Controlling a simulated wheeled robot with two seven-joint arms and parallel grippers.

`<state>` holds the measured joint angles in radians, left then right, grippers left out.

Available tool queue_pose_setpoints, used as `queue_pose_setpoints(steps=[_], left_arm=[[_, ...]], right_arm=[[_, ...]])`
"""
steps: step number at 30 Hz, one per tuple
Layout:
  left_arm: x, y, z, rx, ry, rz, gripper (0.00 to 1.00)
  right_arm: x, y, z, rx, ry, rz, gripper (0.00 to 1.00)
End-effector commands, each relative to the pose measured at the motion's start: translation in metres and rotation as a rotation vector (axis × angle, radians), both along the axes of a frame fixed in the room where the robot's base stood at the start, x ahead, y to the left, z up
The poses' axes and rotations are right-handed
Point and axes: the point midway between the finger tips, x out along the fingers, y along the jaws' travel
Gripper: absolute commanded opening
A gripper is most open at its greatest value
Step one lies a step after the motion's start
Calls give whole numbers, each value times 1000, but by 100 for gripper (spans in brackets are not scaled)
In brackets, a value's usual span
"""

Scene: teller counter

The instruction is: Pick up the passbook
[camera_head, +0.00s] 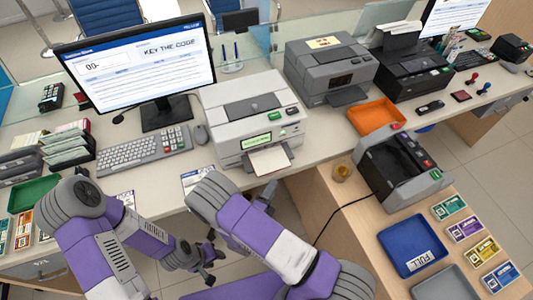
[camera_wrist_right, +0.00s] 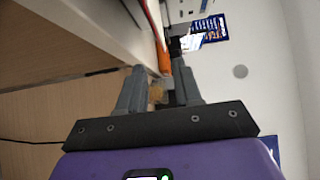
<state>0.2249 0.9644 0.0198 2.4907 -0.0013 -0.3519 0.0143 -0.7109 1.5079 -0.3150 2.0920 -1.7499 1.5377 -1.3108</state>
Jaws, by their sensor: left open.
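A pale booklet that looks like the passbook (camera_head: 270,160) sticks out of the front slot of the light grey printer (camera_head: 238,98) on the counter. Its far part is hidden inside the printer. My right gripper (camera_head: 266,194) is just in front of and below it, by the counter's front edge, apart from it. In the right wrist view, the right gripper (camera_wrist_right: 158,82) has its fingers spread and shows no passbook between them. My left gripper (camera_head: 208,264) is open and empty, low in front of the counter, left of the right gripper.
A keyboard (camera_head: 145,150) and monitor (camera_head: 138,62) stand left of the printer. An orange tray (camera_head: 378,116) lies to the right. A side table holds a dark grey machine (camera_head: 400,170), a small amber jar (camera_head: 341,172) and a blue tray (camera_head: 412,244).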

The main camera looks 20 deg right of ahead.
Motion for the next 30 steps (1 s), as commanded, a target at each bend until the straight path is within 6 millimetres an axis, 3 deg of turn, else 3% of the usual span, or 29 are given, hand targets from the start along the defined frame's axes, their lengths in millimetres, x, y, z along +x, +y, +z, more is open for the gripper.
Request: queue_pose_setpoints(steps=[4, 18, 28, 30], left_arm=[[0, 0, 0, 0, 0, 0, 43], [0, 0, -1, 0, 0, 0, 43], [0, 0, -1, 0, 0, 0, 43], [0, 0, -1, 0, 0, 0, 43]], right_arm=[[13, 6, 6, -44, -14, 59, 34], [57, -36, 1, -40, -15, 53, 34], [63, -41, 1, -40, -12, 55, 34], [63, -41, 1, -40, -12, 55, 25]])
